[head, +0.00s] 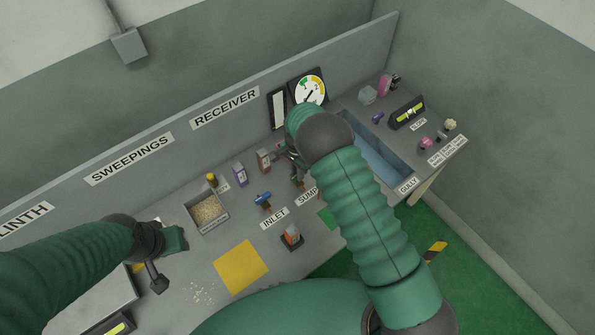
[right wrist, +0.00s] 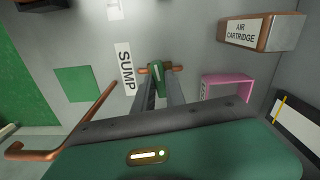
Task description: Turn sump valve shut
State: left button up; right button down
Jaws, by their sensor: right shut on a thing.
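The sump valve shows in the right wrist view as a green handle (right wrist: 157,76) across a short copper pipe, beside the SUMP label (right wrist: 125,65). My right gripper (right wrist: 160,92) is shut on this handle, with one finger on each side. In the head view my right gripper (head: 297,176) is at the bench behind the SUMP label (head: 307,196), and my arm and gripper hide most of the valve. My left gripper (head: 165,262) is over the left part of the bench, far from the valve; its jaw opening is unclear.
The blue-handled inlet valve (head: 263,199) stands left of the sump label. An air cartridge box (right wrist: 262,32) and a pink frame (right wrist: 228,88) are close to my right gripper. A copper rod (right wrist: 75,125) runs nearby. A yellow mat (head: 241,267) lies at the front; the gully (head: 375,155) is right.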

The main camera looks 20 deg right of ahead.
jog(key=shift+w+r+m, duration=0.1)
jog(key=shift+w+m, duration=0.1)
jog(key=shift+m, duration=0.6)
jog(key=c, duration=1.4)
grip_release()
jog(key=shift+s, duration=0.1)
notch_tip(320, 180, up, 17)
jog(key=shift+f+p, duration=0.2)
jog(key=shift+p, duration=0.2)
jog(key=s+d+r+n+t, duration=0.1)
jog(key=s+n, duration=0.3)
jog(key=s, duration=0.3)
jog(key=s+d+r+n, duration=0.1)
jog(key=s+r+n, duration=0.1)
jog(key=s+n, duration=0.3)
jog(key=s+d+r+n+t+p, duration=0.1)
jog(key=s+n, duration=0.4)
jog(key=s, duration=0.5)
jog(key=shift+s+r+t, duration=0.1)
jog(key=shift+r+t, duration=0.2)
jog(key=shift+r, duration=0.15)
